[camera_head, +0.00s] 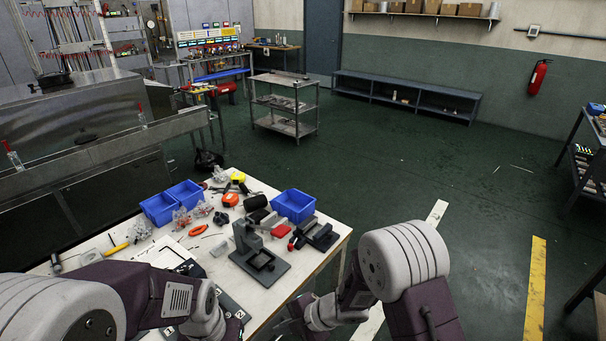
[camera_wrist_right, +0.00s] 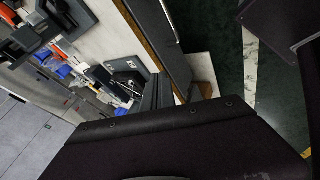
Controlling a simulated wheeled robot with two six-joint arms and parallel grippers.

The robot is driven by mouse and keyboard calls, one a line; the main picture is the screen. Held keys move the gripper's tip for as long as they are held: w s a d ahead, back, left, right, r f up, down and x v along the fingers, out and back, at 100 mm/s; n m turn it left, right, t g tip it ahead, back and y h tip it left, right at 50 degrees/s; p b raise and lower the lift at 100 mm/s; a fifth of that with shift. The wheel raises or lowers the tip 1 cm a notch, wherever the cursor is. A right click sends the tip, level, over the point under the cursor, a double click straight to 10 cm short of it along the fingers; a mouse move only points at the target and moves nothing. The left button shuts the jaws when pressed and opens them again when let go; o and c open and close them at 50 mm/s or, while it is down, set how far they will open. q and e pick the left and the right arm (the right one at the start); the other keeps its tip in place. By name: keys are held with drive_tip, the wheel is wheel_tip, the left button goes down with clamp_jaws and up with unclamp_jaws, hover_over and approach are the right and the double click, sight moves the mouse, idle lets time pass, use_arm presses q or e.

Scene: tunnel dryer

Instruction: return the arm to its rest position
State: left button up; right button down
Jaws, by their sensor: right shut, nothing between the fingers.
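My right arm comes in from the lower right in the head view and bends inward. My right gripper (camera_head: 290,326) is dark, low in the picture, by the table's front right edge. In the right wrist view its fingers (camera_wrist_right: 158,92) are shut with nothing between them. My left arm reaches in from the lower left over the near side of the white work table (camera_head: 322,262). Its gripper end is low in the picture, largely hidden by the wrist, and its jaws cannot be made out.
A grey press-like fixture (camera_head: 262,262) stands on the table near both arms. Blue bins (camera_head: 294,205), a black-and-red tool (camera_head: 312,234) and several small parts lie farther back. Green floor right of the table is clear, with a yellow stripe (camera_head: 536,290).

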drive_tip(key=w+d+r+m+t, duration=0.3)
drive_tip(key=w+d+r, duration=0.2)
drive_tip(key=w+r, duration=0.1)
drive_tip(key=d+r+m+t+h, duration=0.1)
drive_tip(key=d+r+m+h, duration=0.15)
drive_tip(key=d, duration=0.25)
drive_tip(key=w+d+r+m+t+h, duration=0.1)
drive_tip(key=d+m+h, duration=0.1)
drive_tip(key=d+m, duration=0.2)
drive_tip(key=d+r+m+t+h, duration=0.1)
drive_tip(key=d+r+m+h, duration=0.15)
drive_tip(key=d, duration=0.25)
drive_tip(key=s+d+f+m+g, duration=0.2)
drive_tip(key=s+m+g, duration=0.1)
drive_tip(key=s+m, duration=0.4)
drive_tip(key=s+d+f+m+g, duration=0.2)
drive_tip(key=s+d+m+g, duration=0.1)
drive_tip(key=s+m, duration=0.4)
drive_tip(key=s+g, duration=0.1)
drive_tip(key=s, duration=0.2)
drive_tip(key=shift+f+m+h, duration=0.25)
drive_tip(key=shift+m+h, duration=0.05)
drive_tip(key=shift+h, duration=0.1)
